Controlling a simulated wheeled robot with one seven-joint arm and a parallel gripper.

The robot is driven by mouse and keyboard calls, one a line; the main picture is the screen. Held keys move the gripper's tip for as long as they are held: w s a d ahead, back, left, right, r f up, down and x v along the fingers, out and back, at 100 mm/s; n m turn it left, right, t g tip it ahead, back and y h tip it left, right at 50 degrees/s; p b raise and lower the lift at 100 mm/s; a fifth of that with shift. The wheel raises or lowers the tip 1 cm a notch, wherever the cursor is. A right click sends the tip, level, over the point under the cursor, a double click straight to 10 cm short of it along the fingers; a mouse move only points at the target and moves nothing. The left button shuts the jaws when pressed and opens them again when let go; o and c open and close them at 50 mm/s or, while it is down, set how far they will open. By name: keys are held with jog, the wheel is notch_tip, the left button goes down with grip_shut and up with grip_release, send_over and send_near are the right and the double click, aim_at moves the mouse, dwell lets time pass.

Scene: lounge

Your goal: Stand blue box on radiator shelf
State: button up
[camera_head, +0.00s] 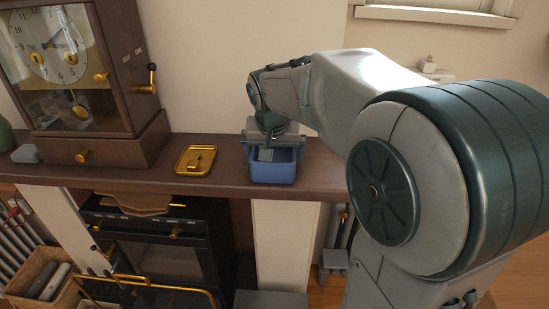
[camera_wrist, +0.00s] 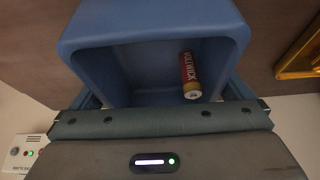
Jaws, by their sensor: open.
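The blue box (camera_head: 272,172) is an open-topped bin on a long dark brown shelf (camera_head: 225,180), near its front edge. In the wrist view the box (camera_wrist: 150,30) opens toward the camera, and a red and gold battery (camera_wrist: 189,75) lies inside. My gripper (camera_head: 266,150) is pointing down over the box and is open. In the wrist view parts of its fingers show at both sides of the box's near end. I cannot tell whether they touch it. The box's base is hidden. I cannot tell whether this is the radiator shelf.
A wooden clock (camera_head: 90,75) stands on the shelf at left, with a small brass tray (camera_head: 196,160) between it and the box. A black stove (camera_head: 160,245) is below. Radiator bars (camera_head: 18,240) show at lower left. My arm hides the shelf's right part.

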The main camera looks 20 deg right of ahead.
dwell(0.4)
jog(key=c, duration=1)
